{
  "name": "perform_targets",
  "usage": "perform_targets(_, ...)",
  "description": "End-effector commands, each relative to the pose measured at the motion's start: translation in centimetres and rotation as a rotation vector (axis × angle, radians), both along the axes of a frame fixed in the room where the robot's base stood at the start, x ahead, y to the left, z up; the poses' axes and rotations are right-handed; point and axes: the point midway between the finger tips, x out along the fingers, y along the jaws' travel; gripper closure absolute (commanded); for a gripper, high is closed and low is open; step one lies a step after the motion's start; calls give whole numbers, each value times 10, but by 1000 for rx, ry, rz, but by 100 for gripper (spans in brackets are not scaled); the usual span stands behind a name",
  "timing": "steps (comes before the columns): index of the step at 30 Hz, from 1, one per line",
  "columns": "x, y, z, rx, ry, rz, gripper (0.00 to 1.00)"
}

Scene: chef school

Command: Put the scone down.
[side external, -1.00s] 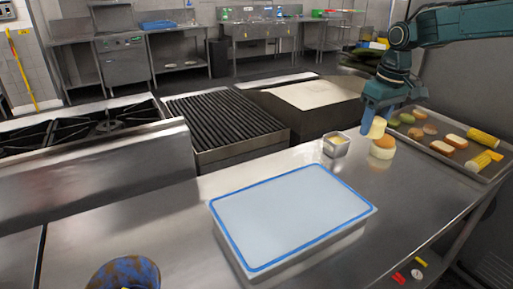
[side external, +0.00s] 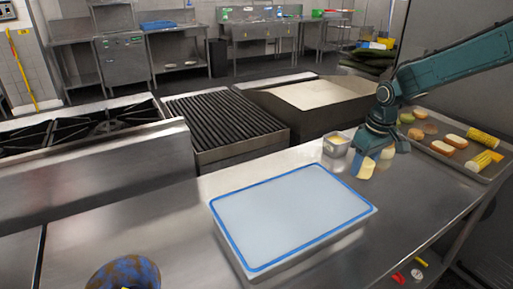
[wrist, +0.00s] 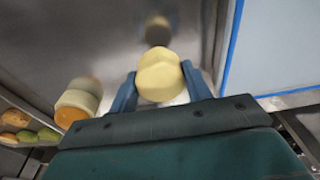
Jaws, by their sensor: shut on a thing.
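The scone, a pale yellow round piece (wrist: 159,77), sits between the two blue fingers of my gripper (wrist: 158,84) in the wrist view. In the side view my gripper (side external: 366,156) is shut on the scone (side external: 364,170) and holds it low over the steel counter, between the small metal tub and the tray. A dim round shape lies beyond it on the steel in the wrist view and looks like its reflection. Whether the scone touches the counter I cannot tell.
A cream and orange round piece (wrist: 76,106) stands on the counter beside my gripper. A large blue-rimmed container (side external: 291,216) is at front left. A food tray (side external: 442,163) is at right.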

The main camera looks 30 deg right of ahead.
Motion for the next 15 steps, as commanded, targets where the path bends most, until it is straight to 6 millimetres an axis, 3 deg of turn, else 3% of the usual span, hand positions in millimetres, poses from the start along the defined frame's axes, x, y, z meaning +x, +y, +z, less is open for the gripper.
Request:
perform_targets(9,-1,0,-34,0,4,0,74)
perform_targets(15,0,0,-41,0,1,0,74)
